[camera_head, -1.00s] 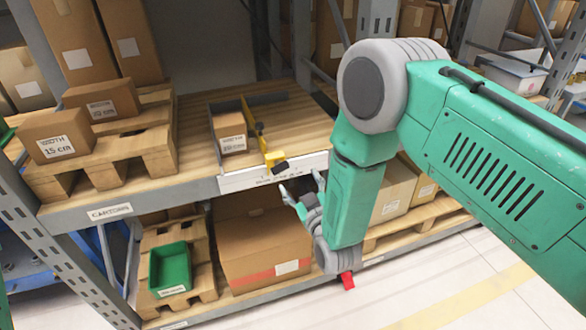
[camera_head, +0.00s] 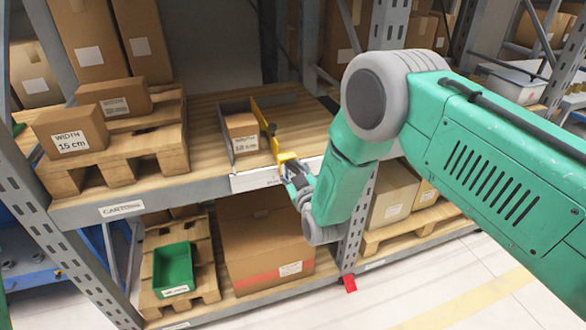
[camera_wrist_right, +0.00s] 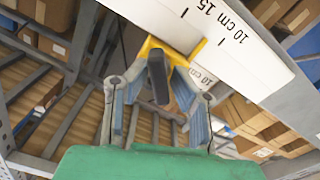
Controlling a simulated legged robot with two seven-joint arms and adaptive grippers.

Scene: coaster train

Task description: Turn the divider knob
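The yellow divider (camera_head: 263,121) stands along the right side of a small carton (camera_head: 241,133) on the upper shelf. Its yellow front end (camera_head: 287,158) is at the shelf's front edge. In the wrist view, the dark divider knob (camera_wrist_right: 158,77) sticks out from the yellow bracket (camera_wrist_right: 178,54). My right gripper (camera_head: 299,180) is just in front of the divider's end. In the wrist view, its fingers (camera_wrist_right: 158,106) are spread apart on both sides of the knob, with gaps visible. My left gripper is out of view.
A white scale strip (camera_wrist_right: 228,40) with cm marks runs along the shelf edge. A pallet (camera_head: 120,158) with cartons, one labelled 15 cm (camera_head: 70,137), stands at left. Below are a green bin (camera_head: 173,268) and a large carton (camera_head: 262,246). A rack upright (camera_head: 358,218) stands behind my right arm.

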